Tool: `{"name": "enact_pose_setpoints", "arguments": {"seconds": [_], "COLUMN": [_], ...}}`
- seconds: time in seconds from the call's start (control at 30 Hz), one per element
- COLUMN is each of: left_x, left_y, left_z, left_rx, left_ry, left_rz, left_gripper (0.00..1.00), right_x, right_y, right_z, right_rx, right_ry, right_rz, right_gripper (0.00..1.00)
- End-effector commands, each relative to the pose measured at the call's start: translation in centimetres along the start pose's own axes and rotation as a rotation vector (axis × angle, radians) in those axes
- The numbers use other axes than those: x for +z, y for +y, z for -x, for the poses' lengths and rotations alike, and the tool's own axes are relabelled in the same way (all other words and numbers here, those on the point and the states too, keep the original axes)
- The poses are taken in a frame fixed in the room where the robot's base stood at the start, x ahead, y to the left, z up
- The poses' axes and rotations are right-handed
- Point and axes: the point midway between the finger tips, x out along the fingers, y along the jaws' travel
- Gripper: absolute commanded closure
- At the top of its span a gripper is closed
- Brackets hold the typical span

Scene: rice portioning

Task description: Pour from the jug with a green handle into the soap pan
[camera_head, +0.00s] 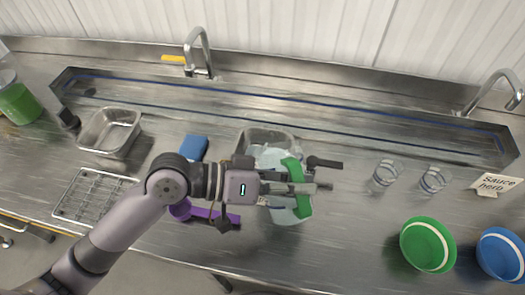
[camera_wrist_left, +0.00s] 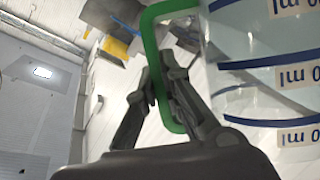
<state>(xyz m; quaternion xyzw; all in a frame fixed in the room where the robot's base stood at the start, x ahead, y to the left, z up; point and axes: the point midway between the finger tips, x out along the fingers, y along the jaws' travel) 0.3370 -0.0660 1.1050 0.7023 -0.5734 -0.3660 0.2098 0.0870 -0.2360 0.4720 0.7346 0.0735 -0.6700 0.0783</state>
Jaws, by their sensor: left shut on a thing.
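The clear jug (camera_head: 288,215) has a green handle (camera_head: 298,180) and blue bands with measure labels. My left gripper (camera_head: 308,188) is shut on the green handle. The left wrist view shows the handle (camera_wrist_left: 153,40) between the fingers (camera_wrist_left: 158,100), with the clear wall of the jug (camera_wrist_left: 245,70) beside it. A metal pan (camera_head: 250,135) stands just behind the jug and is partly hidden by jug and gripper. A second metal pan (camera_head: 108,130) stands at the left. I see no label telling which is the soap pan. The jug's tilt and contents are unclear.
A blue sponge (camera_head: 194,148), purple scoop (camera_head: 181,212) and wire rack (camera_head: 88,200) lie left. Two glasses (camera_head: 385,177), a sign (camera_head: 496,184), a green bowl (camera_head: 428,245) and a blue bowl (camera_head: 500,255) stand right. A long trough with taps (camera_head: 197,50) runs behind.

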Motion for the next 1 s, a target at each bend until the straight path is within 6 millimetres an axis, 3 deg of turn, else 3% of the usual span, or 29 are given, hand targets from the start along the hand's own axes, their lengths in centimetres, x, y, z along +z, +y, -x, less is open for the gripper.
{"name": "enact_pose_setpoints", "arguments": {"seconds": [1.0], "left_x": [-1.1], "left_y": [-0.08], "left_z": [0.42], "left_rx": [0.041], "left_ry": [0.003], "left_rz": [0.099], "left_gripper": [1.0], "right_x": [0.06], "right_y": [0.0], "right_z": [-0.18], "right_rx": [0.0], "right_ry": [0.0], "right_rz": [0.0], "right_gripper": [0.17]}}
